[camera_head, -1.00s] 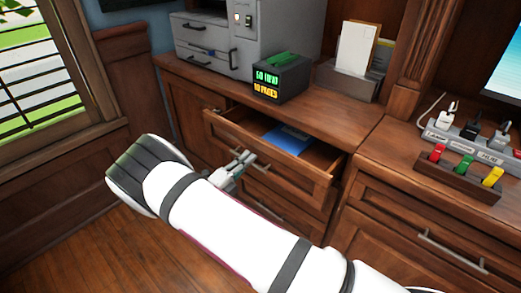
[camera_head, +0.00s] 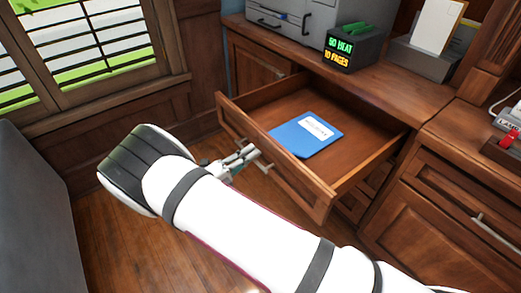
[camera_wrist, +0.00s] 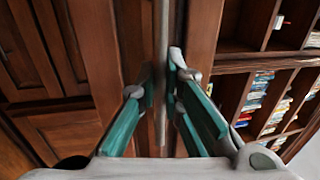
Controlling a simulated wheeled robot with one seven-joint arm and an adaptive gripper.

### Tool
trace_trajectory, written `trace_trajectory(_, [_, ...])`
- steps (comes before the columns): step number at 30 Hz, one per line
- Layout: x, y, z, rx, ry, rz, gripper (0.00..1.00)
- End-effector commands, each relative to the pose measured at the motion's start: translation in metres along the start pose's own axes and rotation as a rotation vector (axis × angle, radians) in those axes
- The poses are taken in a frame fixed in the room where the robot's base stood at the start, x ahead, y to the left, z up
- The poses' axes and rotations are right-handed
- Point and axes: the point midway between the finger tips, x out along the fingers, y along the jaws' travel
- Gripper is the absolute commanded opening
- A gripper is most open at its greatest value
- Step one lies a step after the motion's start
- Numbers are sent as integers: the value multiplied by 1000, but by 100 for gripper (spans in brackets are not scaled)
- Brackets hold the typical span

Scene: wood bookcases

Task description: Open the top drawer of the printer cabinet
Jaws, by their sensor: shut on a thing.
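The top drawer (camera_head: 350,165) of the wooden printer cabinet (camera_head: 262,52) is pulled well out, and its inside shows. A blue folder (camera_head: 290,137) with a white label lies flat in it. My gripper (camera_head: 248,156) is at the middle of the drawer front, its fingers on the metal bar handle (camera_head: 262,163). In the wrist view the handle (camera_wrist: 162,50) runs upright between the two fingers of my gripper (camera_wrist: 163,85), which are shut on it.
A grey printer (camera_head: 300,18) and a small dark box with lit text (camera_head: 355,48) stand on the cabinet top. Closed drawers (camera_head: 470,190) are at the right. A grey surface (camera_head: 35,210) stands at the left edge. Wood floor (camera_head: 120,235) shows below my arm.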

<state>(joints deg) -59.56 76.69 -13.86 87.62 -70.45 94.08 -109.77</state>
Motion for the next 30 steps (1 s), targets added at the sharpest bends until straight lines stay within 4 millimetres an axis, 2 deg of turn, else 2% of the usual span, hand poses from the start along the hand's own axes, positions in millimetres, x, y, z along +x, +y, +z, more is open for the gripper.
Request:
trace_trajectory(6, [-12,-1,0,-1,-2,4,0])
trace_trajectory(18, [-14,-1,1,0,-2,5,0])
trace_trajectory(19, [-14,-1,1,0,-2,5,12])
trace_trajectory(21, [-14,-1,1,0,-2,4,28])
trace_trajectory(30, [-14,-2,0,0,-1,2,29])
